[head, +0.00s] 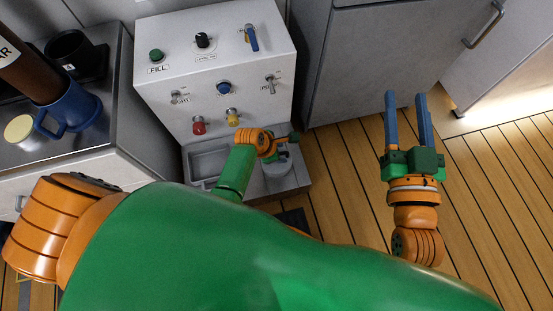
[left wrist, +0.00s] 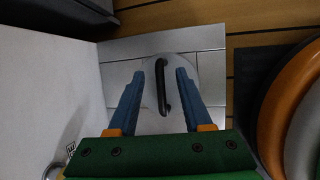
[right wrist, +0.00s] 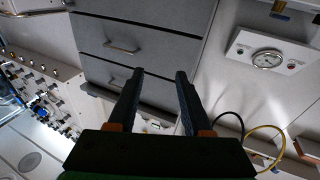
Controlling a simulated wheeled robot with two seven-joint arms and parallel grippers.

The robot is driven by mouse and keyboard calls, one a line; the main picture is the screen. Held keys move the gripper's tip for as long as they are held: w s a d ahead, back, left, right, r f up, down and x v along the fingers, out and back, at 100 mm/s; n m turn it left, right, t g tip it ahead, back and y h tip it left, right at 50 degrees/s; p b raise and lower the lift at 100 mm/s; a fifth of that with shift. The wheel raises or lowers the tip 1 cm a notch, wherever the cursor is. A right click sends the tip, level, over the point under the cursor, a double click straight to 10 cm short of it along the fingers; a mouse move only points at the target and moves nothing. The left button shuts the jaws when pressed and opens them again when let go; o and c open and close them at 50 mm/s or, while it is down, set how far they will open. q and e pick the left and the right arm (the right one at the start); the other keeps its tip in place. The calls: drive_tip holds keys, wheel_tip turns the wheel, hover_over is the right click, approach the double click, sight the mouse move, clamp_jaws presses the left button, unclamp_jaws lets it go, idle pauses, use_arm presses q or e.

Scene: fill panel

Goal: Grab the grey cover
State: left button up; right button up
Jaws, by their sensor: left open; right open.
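The grey cover is a round light-grey disc (left wrist: 150,108) with a black bar handle (left wrist: 161,88) in the left wrist view. It lies on a grey tiled surface. In the head view the cover (head: 279,167) shows at the right of the panel's foot, partly hidden by my left gripper (head: 284,148). In the left wrist view my left gripper (left wrist: 161,73) is open, with one finger on each side of the handle and gaps between. Whether the fingers reach handle height is unclear. My right gripper (head: 406,95) is open and empty over the wooden floor.
A white panel (head: 215,75) with knobs, switches and red and yellow fittings stands behind the cover. A recessed tray (head: 207,163) is left of it. A blue mug (head: 72,118) stands on the left counter. Wooden floor (head: 345,180) is clear between my grippers.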

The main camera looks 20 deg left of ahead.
use_arm(q)
drive_tip(key=shift+w+d+f+b, duration=0.1)
drive_tip(key=shift+w+f+b, duration=0.1)
drive_tip(key=shift+f+b, duration=0.4)
use_arm(e)
drive_tip(key=s+r+n+t+y, duration=0.1)
drive_tip(key=s+r+t, duration=0.3)
drive_tip(key=r, duration=0.5)
drive_tip(key=shift+a+r+t+y, duration=0.25)
drive_tip(key=shift+r+t+y, duration=0.1)
drive_tip(key=shift+t+y, duration=0.55)
use_arm(q)
drive_tip(key=shift+r, duration=0.1)
clamp_jaws()
